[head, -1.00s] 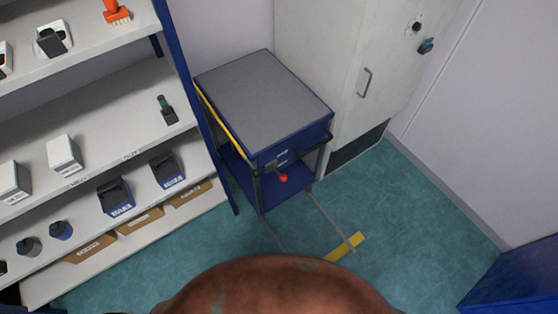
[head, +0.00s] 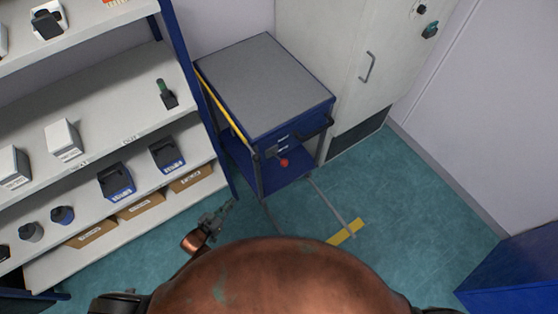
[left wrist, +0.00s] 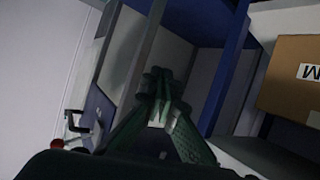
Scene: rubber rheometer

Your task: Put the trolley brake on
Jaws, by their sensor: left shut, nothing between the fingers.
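The blue trolley with a grey top (head: 265,82) stands against the back wall, between the shelf and the cabinet. A red knob (head: 284,162), seemingly the brake lever's end, shows on its front below the drawer labels. The red knob also shows at the lower left of the left wrist view (left wrist: 57,143). My left gripper (head: 228,206) is low in front of the trolley, left of the knob and apart from it. In the left wrist view its green fingers (left wrist: 158,85) are together with nothing between them. My right gripper is not in view.
A shelf (head: 90,100) with boxes and small devices stands close on the left. A pale cabinet (head: 350,60) is right of the trolley. A yellow floor mark (head: 346,232) lies in front. A blue object (head: 515,275) is at the lower right. Floor between is clear.

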